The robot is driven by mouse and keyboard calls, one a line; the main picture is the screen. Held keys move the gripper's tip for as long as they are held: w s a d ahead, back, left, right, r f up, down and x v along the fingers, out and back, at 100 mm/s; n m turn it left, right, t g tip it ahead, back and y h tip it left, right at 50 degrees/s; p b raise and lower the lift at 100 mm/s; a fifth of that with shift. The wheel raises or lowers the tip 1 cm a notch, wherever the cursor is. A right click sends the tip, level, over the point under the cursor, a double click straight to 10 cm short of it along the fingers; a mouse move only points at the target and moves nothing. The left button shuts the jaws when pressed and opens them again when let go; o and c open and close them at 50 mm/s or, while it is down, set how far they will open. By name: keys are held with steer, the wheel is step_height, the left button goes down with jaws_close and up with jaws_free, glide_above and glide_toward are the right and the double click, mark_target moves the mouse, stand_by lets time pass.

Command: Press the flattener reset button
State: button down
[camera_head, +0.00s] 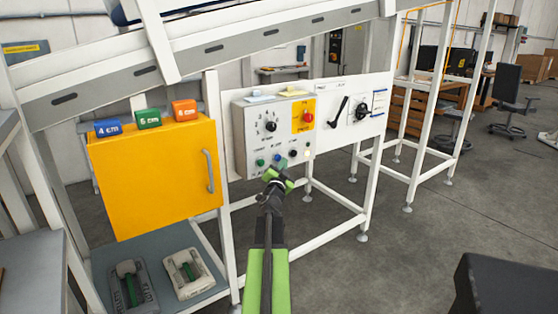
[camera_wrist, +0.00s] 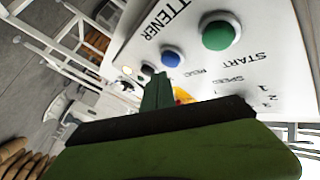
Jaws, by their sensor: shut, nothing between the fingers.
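The grey control box (camera_head: 243,140) is on the white panel under the sloped conveyor. Along its lower edge sit a green button (camera_head: 260,163), a blue button (camera_head: 278,158) and a black button (camera_head: 293,153). In the wrist view the panel is upside down: the large green button (camera_wrist: 219,33) is beside "START", and the blue button (camera_wrist: 171,57) is beside a small, unclear label. My gripper (camera_head: 278,178) is shut and empty, just in front of the lower box edge. In the wrist view its fingers (camera_wrist: 158,90) point toward the button row near the blue button. I cannot tell whether they touch anything.
On the box are a black dial (camera_head: 270,127) and a red button on a yellow plate (camera_head: 308,117). A black lever (camera_head: 338,110) and another dial (camera_head: 361,111) are to the right. A yellow cabinet (camera_head: 150,180) stands left. White frame legs stand around; open floor lies right.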

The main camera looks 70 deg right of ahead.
steer(key=shift+w, duration=0.1)
stand_by(0.7)
steer(key=shift+w+d, duration=0.25)
steer(key=shift+w+d, duration=0.25)
steer(key=shift+w, duration=0.2)
stand_by(0.8)
steer(key=shift+s+a, duration=0.5)
steer(key=shift+s, duration=0.3)
steer(key=s+a, duration=0.1)
steer(key=s, duration=0.1)
steer(key=s+a, duration=0.1)
steer(key=s, duration=0.1)
steer(key=shift+s+a, duration=0.1)
steer(key=shift+a, duration=0.25)
stand_by(0.8)
